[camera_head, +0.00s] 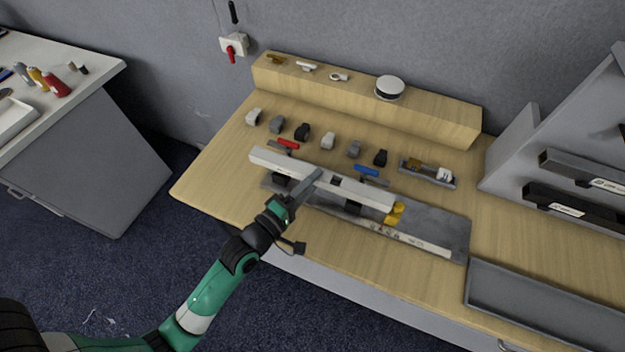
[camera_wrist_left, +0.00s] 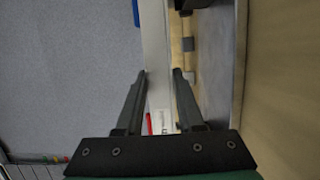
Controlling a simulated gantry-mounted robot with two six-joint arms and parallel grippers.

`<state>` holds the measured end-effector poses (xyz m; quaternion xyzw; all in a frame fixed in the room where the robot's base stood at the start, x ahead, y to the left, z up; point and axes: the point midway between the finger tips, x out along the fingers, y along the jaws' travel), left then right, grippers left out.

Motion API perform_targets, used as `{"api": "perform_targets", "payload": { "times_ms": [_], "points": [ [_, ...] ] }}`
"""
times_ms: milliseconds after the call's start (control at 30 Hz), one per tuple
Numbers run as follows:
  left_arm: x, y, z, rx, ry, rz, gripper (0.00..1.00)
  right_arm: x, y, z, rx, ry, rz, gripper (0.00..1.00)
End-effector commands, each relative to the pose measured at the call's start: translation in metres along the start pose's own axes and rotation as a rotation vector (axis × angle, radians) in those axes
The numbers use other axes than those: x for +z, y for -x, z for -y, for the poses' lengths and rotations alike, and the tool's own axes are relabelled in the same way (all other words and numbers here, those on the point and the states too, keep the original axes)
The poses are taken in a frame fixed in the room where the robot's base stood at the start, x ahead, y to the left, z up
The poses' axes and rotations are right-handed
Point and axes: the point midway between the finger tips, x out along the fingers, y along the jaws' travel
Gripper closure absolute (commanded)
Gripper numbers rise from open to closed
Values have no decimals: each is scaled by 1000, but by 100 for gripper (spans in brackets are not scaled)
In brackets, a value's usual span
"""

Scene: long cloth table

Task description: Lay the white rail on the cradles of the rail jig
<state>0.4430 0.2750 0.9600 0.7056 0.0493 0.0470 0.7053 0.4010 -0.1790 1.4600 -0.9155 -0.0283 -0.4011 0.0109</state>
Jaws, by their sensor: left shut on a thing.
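The white rail (camera_head: 270,158) is a long bar lying lengthwise over the rail jig (camera_head: 445,229), a grey plate with dark cradles (camera_head: 352,207) and a yellow piece (camera_head: 396,213) near the rail's right end. I cannot tell whether the rail touches the cradles or hangs just above them. My left gripper (camera_head: 313,180) is shut on the rail near its middle. In the left wrist view the rail (camera_wrist_left: 156,45) runs between the two fingers of my left gripper (camera_wrist_left: 160,75). My right gripper is not in view.
Behind the jig lie a red-handled tool (camera_head: 288,143), a blue-handled tool (camera_head: 367,170), several small blocks (camera_head: 328,140) and a small tray (camera_head: 440,183). A wooden step (camera_head: 430,119) bears a round white-topped item (camera_head: 390,87). An empty grey tray (camera_head: 540,305) stands at right. The table's left front is clear.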

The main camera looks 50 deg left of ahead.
Motion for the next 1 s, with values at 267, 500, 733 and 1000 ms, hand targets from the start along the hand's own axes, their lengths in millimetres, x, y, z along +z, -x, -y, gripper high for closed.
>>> {"api": "perform_targets", "payload": {
  "times_ms": [267, 500, 733, 1000],
  "points": [
    [0, 0, -1, 2, 0, 0, 100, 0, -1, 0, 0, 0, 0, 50],
    [0, 0, 3, 2, 0, 0, 100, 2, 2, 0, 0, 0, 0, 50],
    [0, 0, 8, 3, 1, 0, 100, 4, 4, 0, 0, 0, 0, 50],
    [0, 0, 13, 3, 1, 0, 100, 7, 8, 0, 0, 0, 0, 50]
  ]
}}
